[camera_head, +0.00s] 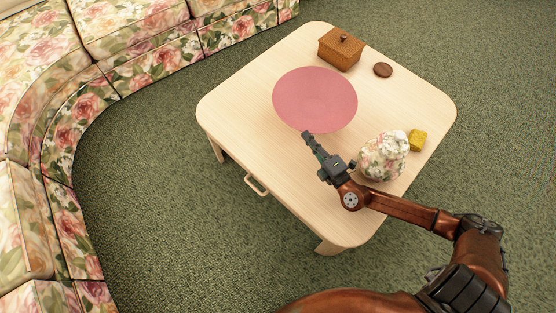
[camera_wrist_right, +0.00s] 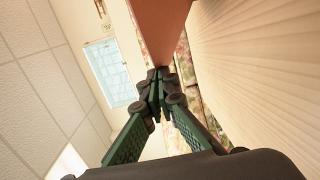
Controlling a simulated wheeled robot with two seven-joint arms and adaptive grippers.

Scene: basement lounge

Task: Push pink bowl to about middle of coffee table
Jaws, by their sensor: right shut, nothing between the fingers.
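The pink bowl (camera_head: 315,98) is wide and round and sits on the light wooden coffee table (camera_head: 235,110), toward the back-middle of its top. My right gripper (camera_head: 307,135) is shut and empty, low over the table, with its fingertips at the near edge of the bowl. In the right wrist view the shut fingers (camera_wrist_right: 158,78) point at the bowl's pink side (camera_wrist_right: 160,25), which fills the top middle. I cannot tell whether they touch. My left gripper is not in view.
A brown wooden box (camera_head: 340,50) and a small dark round object (camera_head: 383,70) stand at the back. A floral vase-like object (camera_head: 384,156) and a yellow block (camera_head: 418,140) stand right of my gripper. A floral sofa (camera_head: 60,90) lines the left. The table's left part is clear.

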